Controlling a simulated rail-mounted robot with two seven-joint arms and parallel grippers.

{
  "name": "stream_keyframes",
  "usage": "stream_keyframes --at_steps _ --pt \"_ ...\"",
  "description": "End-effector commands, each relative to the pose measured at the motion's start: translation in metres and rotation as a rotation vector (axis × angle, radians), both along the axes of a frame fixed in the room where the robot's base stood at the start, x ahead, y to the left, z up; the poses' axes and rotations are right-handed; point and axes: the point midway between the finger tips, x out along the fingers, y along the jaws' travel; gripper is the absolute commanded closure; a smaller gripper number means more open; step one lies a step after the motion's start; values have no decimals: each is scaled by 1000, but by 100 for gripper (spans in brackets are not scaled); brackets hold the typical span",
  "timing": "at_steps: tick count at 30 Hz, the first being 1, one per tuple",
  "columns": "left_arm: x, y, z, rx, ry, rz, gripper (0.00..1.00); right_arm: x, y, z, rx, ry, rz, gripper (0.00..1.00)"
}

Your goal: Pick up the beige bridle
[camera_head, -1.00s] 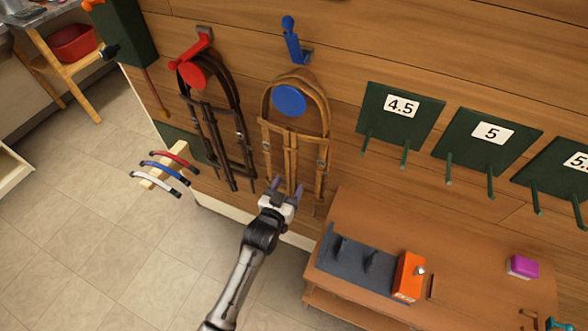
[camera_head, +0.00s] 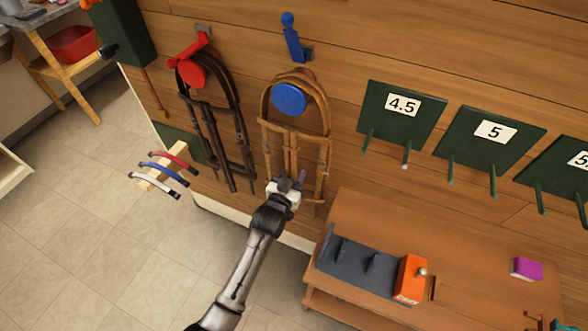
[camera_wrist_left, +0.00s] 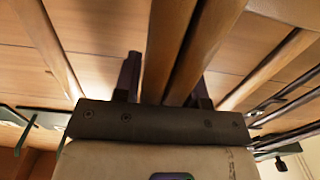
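The beige bridle (camera_head: 322,120) hangs on the wall around a blue disc (camera_head: 289,99), its straps reaching down. My left gripper (camera_head: 290,181) is at the lower ends of its middle straps. In the left wrist view two beige straps (camera_wrist_left: 182,45) run between the two dark fingers of the gripper (camera_wrist_left: 165,82). The fingers are apart, one on each side of the straps, with a gap visible on the left side. Whether the right finger touches a strap is unclear. My right gripper is in neither view.
A dark brown bridle (camera_head: 222,130) hangs left of the beige one around a red disc (camera_head: 192,73). A wooden bench (camera_head: 370,225) with an orange box (camera_head: 410,278) stands at the lower right. Green numbered racks (camera_head: 400,112) are on the wall to the right.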

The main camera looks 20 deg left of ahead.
Motion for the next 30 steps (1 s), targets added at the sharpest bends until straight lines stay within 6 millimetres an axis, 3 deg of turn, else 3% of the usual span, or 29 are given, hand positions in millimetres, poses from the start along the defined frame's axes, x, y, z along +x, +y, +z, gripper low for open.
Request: stream_keyframes --at_steps 12,23,30 --pt "0 0 0 0 0 0 100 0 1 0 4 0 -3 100" --pt "0 0 3 0 -4 0 100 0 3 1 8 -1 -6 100" --pt "0 0 20 0 -6 0 100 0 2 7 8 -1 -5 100"
